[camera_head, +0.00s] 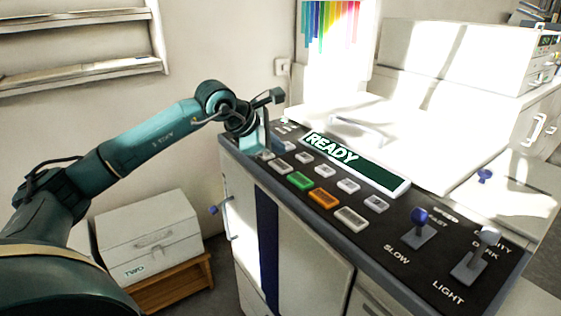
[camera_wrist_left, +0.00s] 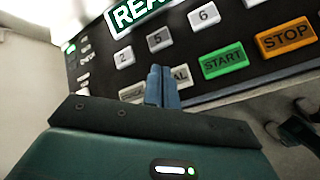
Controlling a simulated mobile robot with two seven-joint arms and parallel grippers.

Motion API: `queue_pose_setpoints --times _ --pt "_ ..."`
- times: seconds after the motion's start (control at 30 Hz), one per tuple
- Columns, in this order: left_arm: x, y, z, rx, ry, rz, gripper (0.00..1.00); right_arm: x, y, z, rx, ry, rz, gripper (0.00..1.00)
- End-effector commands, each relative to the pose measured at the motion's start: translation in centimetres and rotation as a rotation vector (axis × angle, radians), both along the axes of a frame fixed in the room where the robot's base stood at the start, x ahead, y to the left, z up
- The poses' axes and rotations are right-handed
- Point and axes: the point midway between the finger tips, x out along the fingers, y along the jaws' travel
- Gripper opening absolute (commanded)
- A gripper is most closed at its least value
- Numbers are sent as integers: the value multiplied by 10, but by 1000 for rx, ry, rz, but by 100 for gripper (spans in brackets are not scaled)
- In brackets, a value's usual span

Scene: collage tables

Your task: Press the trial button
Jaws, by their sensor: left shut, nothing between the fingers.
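The trial button (camera_wrist_left: 180,75) is a pale key just left of the green START button (camera_wrist_left: 224,61) on a dark control panel. My left gripper (camera_head: 262,150) is over the panel's left end; whether the fingertips touch a button cannot be told. My right gripper is out of view.
The orange STOP button (camera_head: 324,198), a READY display (camera_head: 355,162), several pale keys and two levers (camera_head: 420,230) are on the same panel. A white box (camera_head: 150,240) stands on a wooden stool at lower left. A wall shelf (camera_head: 80,70) is at upper left.

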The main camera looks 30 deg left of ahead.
Motion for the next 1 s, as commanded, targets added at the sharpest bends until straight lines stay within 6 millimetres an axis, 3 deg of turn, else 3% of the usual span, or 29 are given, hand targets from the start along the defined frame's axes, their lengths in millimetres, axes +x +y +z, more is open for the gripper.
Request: queue_pose_setpoints --times 0.03,0.33,1.0 --pt "0 0 10 0 -1 0 0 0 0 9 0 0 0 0" --pt "0 0 37 0 -1 0 0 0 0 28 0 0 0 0" --pt "0 0 37 0 0 0 0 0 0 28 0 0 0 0"
